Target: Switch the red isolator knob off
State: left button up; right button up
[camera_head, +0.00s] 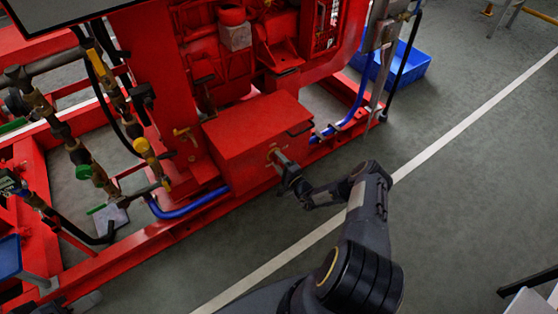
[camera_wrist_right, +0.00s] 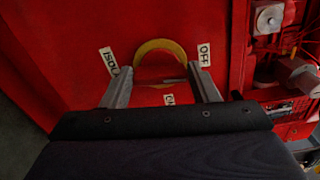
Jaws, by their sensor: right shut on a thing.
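The isolator's yellow ring (camera_wrist_right: 160,48) sits on the red box front (camera_head: 252,128). Its red middle, the knob (camera_wrist_right: 160,68), lies between the fingertips of my right gripper (camera_wrist_right: 162,78) in the wrist view. In the head view, my right gripper (camera_head: 279,159) reaches the box's front face and hides most of the isolator. The right gripper is shut on the knob. An OFF label (camera_wrist_right: 204,55) is to the right of the ring, and an ON label (camera_wrist_right: 168,99) is below it. The knob's exact pointing is hard to tell.
Red frame rails (camera_head: 160,232) run along the floor below the box. A blue hose (camera_head: 190,207) loops out at the left. A blue crate (camera_head: 412,66) stands behind. The grey floor (camera_head: 470,180) at the right is open.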

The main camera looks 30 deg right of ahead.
jog(key=shift+f+n, duration=0.1)
jog(key=shift+n, duration=0.6)
jog(key=o, duration=1)
jog(key=shift+s, duration=0.1)
jog(key=s, duration=0.2)
jog(key=s+p, duration=0.1)
jog(key=s, duration=0.2)
jog(key=s+p, duration=0.1)
jog(key=s, duration=0.1)
jog(key=shift+s+d, duration=0.3)
jog(key=shift+d, duration=0.05)
